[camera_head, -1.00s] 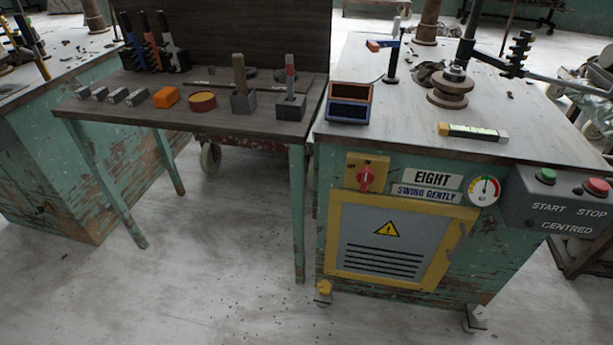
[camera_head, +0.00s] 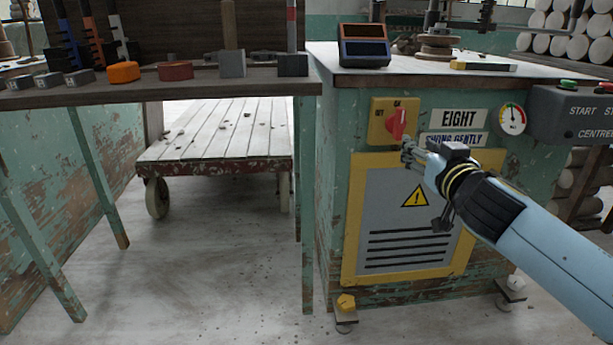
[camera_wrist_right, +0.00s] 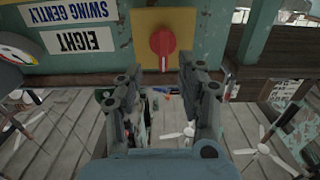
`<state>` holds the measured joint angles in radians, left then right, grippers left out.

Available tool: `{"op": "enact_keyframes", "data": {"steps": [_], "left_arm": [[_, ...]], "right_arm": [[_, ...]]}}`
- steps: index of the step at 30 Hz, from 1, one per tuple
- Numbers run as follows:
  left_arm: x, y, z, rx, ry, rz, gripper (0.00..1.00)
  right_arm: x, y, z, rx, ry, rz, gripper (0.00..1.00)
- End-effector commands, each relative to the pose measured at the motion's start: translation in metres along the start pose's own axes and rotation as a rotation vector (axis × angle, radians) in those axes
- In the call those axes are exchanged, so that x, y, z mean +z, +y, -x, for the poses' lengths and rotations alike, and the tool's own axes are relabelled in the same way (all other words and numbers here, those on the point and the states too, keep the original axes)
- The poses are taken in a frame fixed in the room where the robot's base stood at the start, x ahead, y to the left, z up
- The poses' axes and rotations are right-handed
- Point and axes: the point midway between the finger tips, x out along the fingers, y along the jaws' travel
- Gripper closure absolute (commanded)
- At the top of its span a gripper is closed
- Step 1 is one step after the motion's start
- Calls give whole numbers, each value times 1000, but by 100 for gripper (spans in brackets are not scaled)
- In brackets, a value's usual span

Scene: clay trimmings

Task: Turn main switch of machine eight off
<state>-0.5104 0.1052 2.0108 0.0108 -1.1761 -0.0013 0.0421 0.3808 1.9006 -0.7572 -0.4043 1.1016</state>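The main switch of machine eight is a red rotary knob (camera_head: 397,123) on a yellow plate (camera_head: 378,132), left of the EIGHT sign (camera_head: 459,119). My right gripper (camera_head: 408,146) is just below and in front of the knob in the head view, partly overlapping its lower edge. In the right wrist view, the knob (camera_wrist_right: 162,42) lies ahead between the two spread fingers (camera_wrist_right: 155,78), upside down in the picture, and the fingers look apart from it. The gripper is open and empty. My left gripper is not in view.
A round gauge (camera_head: 512,118) and a grey box with green and red buttons (camera_head: 572,118) are to the right. A vented panel with a warning sign (camera_head: 414,197) is below. A dark table with tools (camera_head: 160,90) stands left, a wooden cart (camera_head: 220,135) behind it.

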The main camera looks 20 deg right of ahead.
Motion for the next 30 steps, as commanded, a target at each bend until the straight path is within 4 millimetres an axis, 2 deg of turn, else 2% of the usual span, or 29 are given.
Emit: {"op": "enact_keyframes", "data": {"steps": [5,15,19,24,30], "left_arm": [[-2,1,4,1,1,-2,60],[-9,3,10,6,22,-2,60],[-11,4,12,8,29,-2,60],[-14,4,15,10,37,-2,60],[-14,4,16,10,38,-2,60]], "right_arm": [[-15,-4,-10,-6,48,-18,62],[-19,-5,-74,-6,47,-20,62],[-19,-5,-94,-7,46,-20,62],[-19,-5,-107,-7,44,-19,62],[-20,-5,-109,-8,45,-18,62]]}}
